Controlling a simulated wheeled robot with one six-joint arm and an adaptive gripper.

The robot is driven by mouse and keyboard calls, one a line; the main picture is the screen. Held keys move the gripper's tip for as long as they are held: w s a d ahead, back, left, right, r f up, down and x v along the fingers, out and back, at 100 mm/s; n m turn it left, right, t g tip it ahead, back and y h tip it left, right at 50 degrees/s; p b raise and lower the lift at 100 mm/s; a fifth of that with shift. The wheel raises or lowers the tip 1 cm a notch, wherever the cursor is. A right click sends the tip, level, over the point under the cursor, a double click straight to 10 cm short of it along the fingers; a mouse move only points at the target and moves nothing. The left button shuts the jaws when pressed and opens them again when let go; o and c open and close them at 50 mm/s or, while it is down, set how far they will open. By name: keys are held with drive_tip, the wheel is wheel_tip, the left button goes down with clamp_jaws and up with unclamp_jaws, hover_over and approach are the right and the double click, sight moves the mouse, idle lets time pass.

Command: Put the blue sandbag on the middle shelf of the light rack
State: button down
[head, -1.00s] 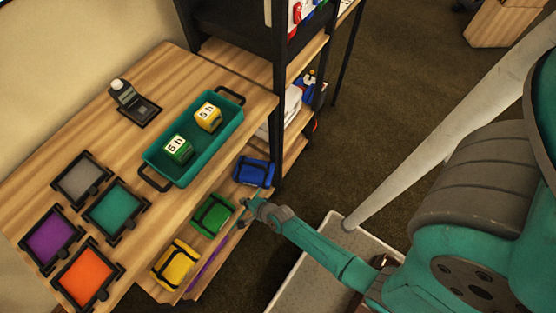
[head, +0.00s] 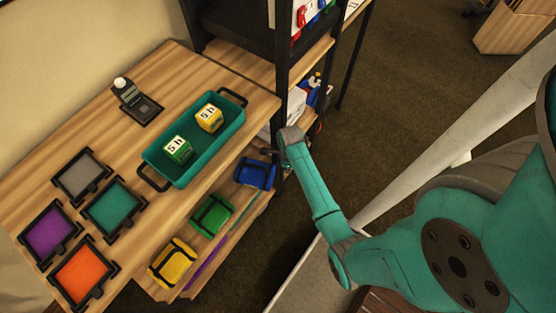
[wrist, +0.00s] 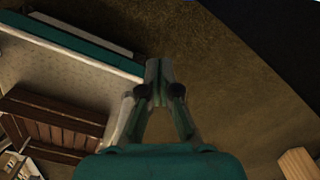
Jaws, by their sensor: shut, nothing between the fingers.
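The blue sandbag (head: 256,173) lies on the lower shelf under the wooden counter, behind a green sandbag (head: 211,214) and a yellow sandbag (head: 173,263).
White and coloured items sit on the rack's shelves. Open floor (head: 385,90) lies to the right.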

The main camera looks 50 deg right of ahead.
sight(269, 175)
drive_tip(key=w+a+f, duration=0.2)
drive_tip(key=w+f, duration=0.1)
drive_tip(key=f, duration=0.6)
drive_tip(key=shift+w+f, duration=0.25)
drive_tip(key=shift+f, duration=0.15)
drive_tip(key=shift+w+a, duration=0.55)
drive_tip(key=shift+w, duration=0.3)
drive_tip(key=shift+w+a, duration=0.5)
drive_tip(key=shift+w, duration=0.35)
drive_tip(key=shift+s+d, duration=0.1)
